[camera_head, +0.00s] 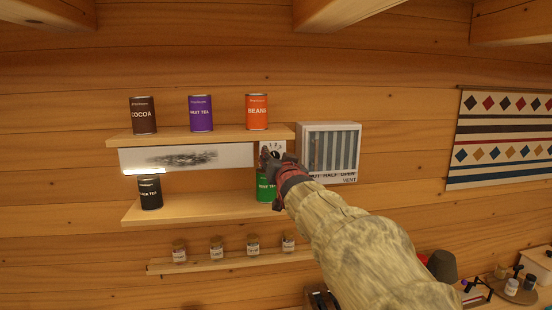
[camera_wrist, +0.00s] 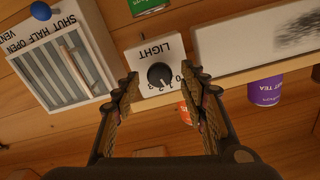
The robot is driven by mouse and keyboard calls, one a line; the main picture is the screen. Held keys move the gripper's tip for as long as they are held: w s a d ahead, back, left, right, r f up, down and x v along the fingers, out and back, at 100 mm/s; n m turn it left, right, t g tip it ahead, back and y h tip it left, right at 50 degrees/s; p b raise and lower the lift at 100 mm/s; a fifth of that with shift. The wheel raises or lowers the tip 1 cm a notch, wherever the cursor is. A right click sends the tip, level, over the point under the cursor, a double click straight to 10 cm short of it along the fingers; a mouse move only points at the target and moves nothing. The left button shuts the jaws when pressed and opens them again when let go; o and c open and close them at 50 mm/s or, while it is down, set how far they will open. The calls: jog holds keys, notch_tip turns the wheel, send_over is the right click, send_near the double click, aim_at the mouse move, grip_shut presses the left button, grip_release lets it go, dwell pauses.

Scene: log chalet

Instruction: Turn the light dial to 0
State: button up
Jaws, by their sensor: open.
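The light dial (camera_wrist: 160,75) is a black round knob on a white plate (camera_wrist: 146,53) marked LIGHT, seen upside down in the wrist view. Numbers run along the knob's lower and right side; a pale mark on it points toward the numbers 2 and 3, though I cannot tell which. My gripper (camera_wrist: 160,78) is open, its fingers on either side of the knob in the picture; contact cannot be judged. In the head view my gripper (camera_head: 268,160) is in front of the plate (camera_head: 279,147) and hides most of the knob.
A vent box (camera_head: 333,152) is just right of the dial. Shelves hold cans, including a green can (camera_head: 264,187) below the dial and an orange BEANS can (camera_head: 257,111) above. A smudged white panel (camera_head: 190,157) is at left. Small jars (camera_head: 253,245) stand lower.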

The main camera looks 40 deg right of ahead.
jog(key=shift+c, duration=0.9)
grip_shut()
jog(key=shift+b, duration=0.4)
jog(key=shift+n+b, duration=2.05)
jog(key=shift+n, duration=0.85)
jog(key=shift+o, duration=0.9)
grip_release()
jog(key=shift+w, duration=0.1)
